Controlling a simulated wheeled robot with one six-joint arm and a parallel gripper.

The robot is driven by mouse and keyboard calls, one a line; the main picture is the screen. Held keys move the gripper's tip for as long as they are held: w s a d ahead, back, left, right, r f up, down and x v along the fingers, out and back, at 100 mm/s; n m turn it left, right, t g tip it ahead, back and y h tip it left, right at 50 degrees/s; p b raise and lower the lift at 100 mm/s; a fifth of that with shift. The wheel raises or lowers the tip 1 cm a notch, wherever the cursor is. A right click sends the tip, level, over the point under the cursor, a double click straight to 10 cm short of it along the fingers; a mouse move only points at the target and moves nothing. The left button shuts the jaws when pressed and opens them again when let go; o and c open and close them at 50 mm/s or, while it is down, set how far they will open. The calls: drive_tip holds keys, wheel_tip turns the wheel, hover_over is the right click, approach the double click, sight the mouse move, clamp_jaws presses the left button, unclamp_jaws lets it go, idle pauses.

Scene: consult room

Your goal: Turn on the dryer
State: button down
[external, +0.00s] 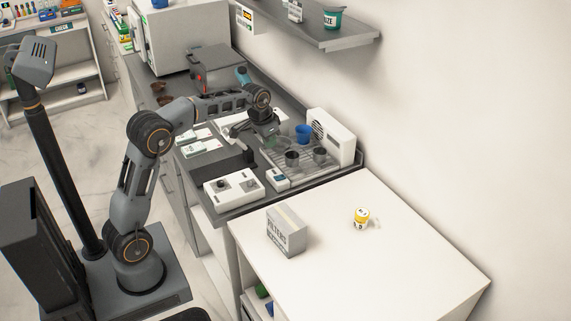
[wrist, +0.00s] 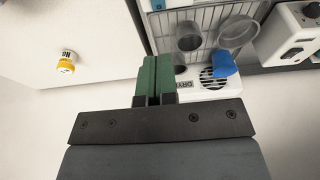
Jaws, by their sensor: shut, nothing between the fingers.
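The dryer is a white unit (external: 342,143) with a round black fan grille, standing at the back of a wire drying rack (external: 270,157). In the wrist view the dryer (wrist: 197,97) shows its grille and a partly covered label starting "DRY". A small panel with a blue display (external: 278,179) sits at the rack's front corner; its details are too small to tell. My gripper (external: 272,137) is above the rack, left of the dryer. In the wrist view its green fingers (wrist: 151,64) are together and empty, covering part of the dryer. I cannot tell whether it touches anything.
A white box with knobs (external: 233,188) is in front.

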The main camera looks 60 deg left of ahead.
drive_tip(key=shift+s+f, duration=0.1)
idle(0.3)
drive_tip(key=p, duration=0.2)
approach(277, 177)
drive_tip(key=x, duration=0.5)
drive_tip(key=shift+w+d+f, duration=0.1)
drive_tip(key=shift+w, duration=0.2)
drive_tip(key=shift+s+f, duration=0.1)
drive_tip(key=shift+f, duration=0.95)
